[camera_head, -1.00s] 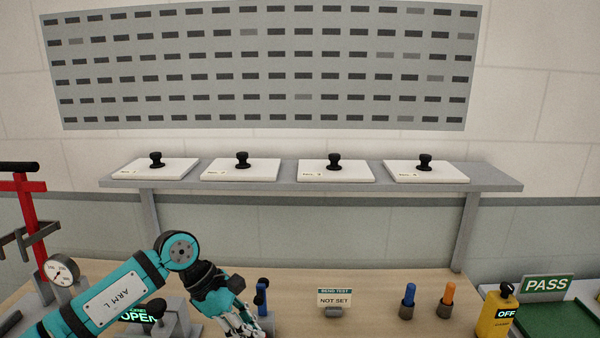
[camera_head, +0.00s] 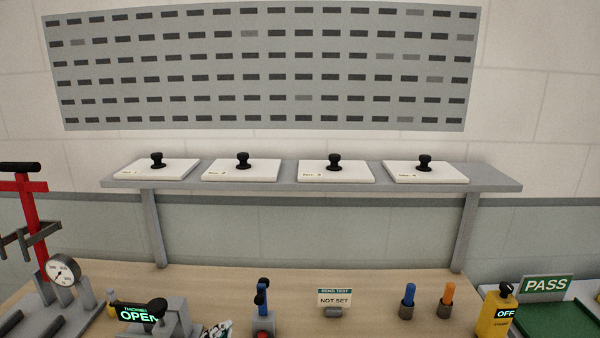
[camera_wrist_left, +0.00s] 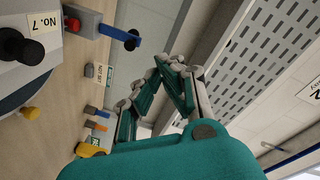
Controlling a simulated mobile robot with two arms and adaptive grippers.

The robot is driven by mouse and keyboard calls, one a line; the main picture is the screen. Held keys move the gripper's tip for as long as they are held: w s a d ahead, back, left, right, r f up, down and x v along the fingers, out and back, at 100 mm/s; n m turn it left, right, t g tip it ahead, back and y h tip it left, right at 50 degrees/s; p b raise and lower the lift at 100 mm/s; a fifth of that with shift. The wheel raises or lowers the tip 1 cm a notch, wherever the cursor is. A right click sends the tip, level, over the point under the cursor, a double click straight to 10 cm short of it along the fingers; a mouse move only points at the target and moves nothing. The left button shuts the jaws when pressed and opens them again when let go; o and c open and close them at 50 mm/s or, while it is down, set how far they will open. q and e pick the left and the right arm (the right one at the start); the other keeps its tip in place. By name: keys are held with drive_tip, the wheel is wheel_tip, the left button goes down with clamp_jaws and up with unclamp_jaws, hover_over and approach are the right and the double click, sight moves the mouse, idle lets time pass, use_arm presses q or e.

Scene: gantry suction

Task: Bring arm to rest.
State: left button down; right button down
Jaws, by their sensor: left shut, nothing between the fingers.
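My left gripper (camera_head: 219,329) shows only as a small white and teal piece at the bottom edge of the head view, just above the table. In the left wrist view my left gripper (camera_wrist_left: 168,66) has its fingertips together with nothing between them. The rest of my left arm is out of the head view. My right arm and gripper are in neither view.
A box with a green OPEN display (camera_head: 138,314) and a blue-handled lever (camera_head: 262,299) flank the gripper. A NOT SET sign (camera_head: 335,299), blue and orange handles and a yellow OFF box (camera_head: 495,318) stand rightward. A shelf (camera_head: 495,181) spans behind; bare tabletop lies between.

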use_arm(q)
drive_tip(key=s+a+f+n+g+y, duration=0.1)
drive_tip(key=s+a+f+n+g, duration=0.2)
drive_tip(key=s+f+n+g, duration=0.7)
drive_tip(key=s+a+f+g+y, duration=0.1)
drive_tip(key=s+a+f+g, duration=0.2)
drive_tip(key=s+f, duration=0.9)
drive_tip(key=s+f+g+b, duration=0.1)
drive_tip(key=s+f+b, duration=0.2)
drive_tip(key=f, duration=1.1)
drive_tip(key=s+f+g+b, duration=0.1)
drive_tip(key=s+f+b, duration=0.2)
drive_tip(key=f, duration=1.2)
drive_tip(key=s+a+f+b, duration=0.1)
drive_tip(key=s+f+b, duration=0.1)
drive_tip(key=s+f, duration=0.6)
drive_tip(key=s+a+f+g+b, duration=0.1)
drive_tip(key=s+f+b, duration=0.1)
drive_tip(key=s+f, duration=0.6)
wheel_tip(320, 180, down, 4)
drive_tip(key=shift+s+a+m, duration=0.25)
drive_tip(key=shift+a+m, duration=0.1)
drive_tip(key=shift+m, duration=0.05)
